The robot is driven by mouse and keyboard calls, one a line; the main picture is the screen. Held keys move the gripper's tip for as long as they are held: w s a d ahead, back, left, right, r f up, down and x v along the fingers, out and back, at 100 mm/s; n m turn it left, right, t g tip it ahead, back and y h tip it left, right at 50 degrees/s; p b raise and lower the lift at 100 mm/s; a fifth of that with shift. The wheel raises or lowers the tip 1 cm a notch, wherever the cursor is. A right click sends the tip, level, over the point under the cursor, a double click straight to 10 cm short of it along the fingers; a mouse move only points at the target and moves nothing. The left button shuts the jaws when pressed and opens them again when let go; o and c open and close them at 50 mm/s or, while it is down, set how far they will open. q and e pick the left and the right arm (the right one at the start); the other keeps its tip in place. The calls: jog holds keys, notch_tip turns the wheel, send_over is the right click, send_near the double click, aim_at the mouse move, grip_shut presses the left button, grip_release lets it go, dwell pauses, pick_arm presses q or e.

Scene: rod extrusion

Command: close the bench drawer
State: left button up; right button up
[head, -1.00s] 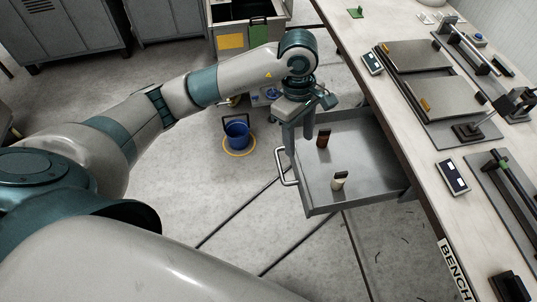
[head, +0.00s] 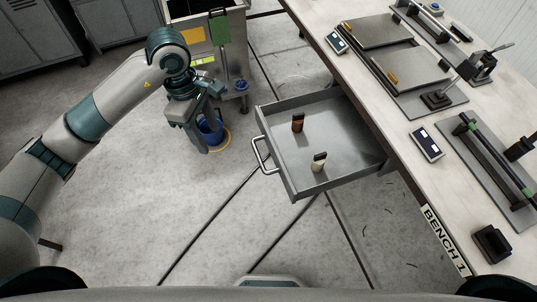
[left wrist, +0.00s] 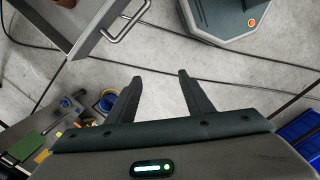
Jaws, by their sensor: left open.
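The grey metal bench drawer (head: 340,150) stands pulled out from under the bench. Its handle (head: 263,156) is on the left-facing front panel. In it a brown dark-capped bottle (head: 298,123) and a pale dark-capped bottle (head: 318,162) stand upright. My left gripper (head: 213,143) is left of the drawer, apart from the handle, in front of a blue bucket. In the left wrist view its two fingers (left wrist: 160,77) are spread with nothing between them. The drawer (left wrist: 88,22) and handle (left wrist: 127,22) show at the top left there. My right gripper is not in view.
The bench top (head: 385,118) carries plates, a small display device (head: 426,145) and stands. The blue bucket (head: 211,130) stands on a yellow floor ring, beside a grey bin (head: 232,60).

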pick_arm(q)
jog(key=shift+c, duration=0.2)
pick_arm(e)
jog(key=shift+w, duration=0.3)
